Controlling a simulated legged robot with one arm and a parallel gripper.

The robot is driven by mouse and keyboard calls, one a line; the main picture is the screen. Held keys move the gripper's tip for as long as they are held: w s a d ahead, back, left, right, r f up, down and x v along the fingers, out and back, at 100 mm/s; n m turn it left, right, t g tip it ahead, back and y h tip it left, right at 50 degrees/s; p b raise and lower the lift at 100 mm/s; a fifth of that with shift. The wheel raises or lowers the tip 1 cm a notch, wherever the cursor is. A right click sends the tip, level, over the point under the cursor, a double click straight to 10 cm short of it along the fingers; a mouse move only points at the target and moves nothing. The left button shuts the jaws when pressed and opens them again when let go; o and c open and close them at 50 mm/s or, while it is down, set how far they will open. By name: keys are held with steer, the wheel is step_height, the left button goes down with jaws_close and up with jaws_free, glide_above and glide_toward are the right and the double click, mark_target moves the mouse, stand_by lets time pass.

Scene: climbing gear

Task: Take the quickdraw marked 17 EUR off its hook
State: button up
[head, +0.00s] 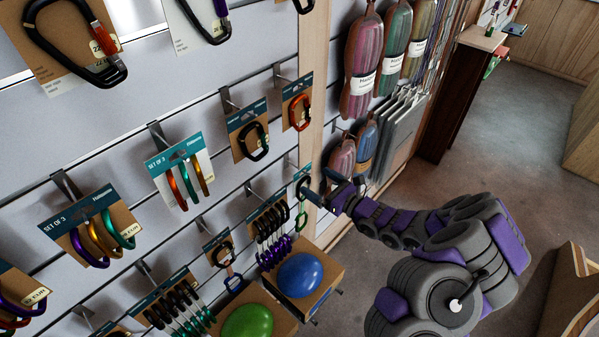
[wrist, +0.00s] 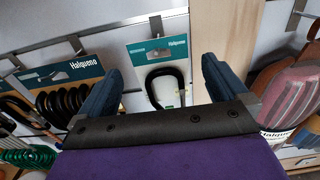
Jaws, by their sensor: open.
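A single quickdraw on a teal-topped card (head: 305,171) hangs on the wall by my gripper (head: 316,184). Its green lower carabiner (head: 301,221) shows below the fingers in the head view. In the wrist view its card (wrist: 145,52) and a dark-rimmed carabiner (wrist: 165,77) show between the open fingers of my gripper (wrist: 161,75). The fingers are empty, one on each side of the card, and the quickdraw's lower part is hidden behind my gripper's body. I cannot read a 17 EUR price on it.
Sets of black quickdraws (head: 268,236) hang close on the left, also in the wrist view (wrist: 62,105). A wooden upright (wrist: 225,30) and rope bundles (wrist: 288,95) are on the right. Boxes with a blue helmet (head: 300,275) and green helmet (head: 247,322) stand below.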

mark_target(302, 170)
steer(key=b+x, duration=0.1)
steer(key=x, duration=0.7)
steer(key=shift+w+a, duration=0.15)
steer(key=shift+a, duration=0.25)
steer(key=c, duration=0.8)
steer(key=shift+r, duration=0.25)
steer(key=shift+d+r, duration=0.1)
steer(key=shift+d, duration=0.05)
steer(key=shift+s+d+r, duration=0.1)
steer(key=shift+s+d, duration=0.3)
steer(key=shift+d, duration=0.1)
steer(key=shift+s+d, duration=0.1)
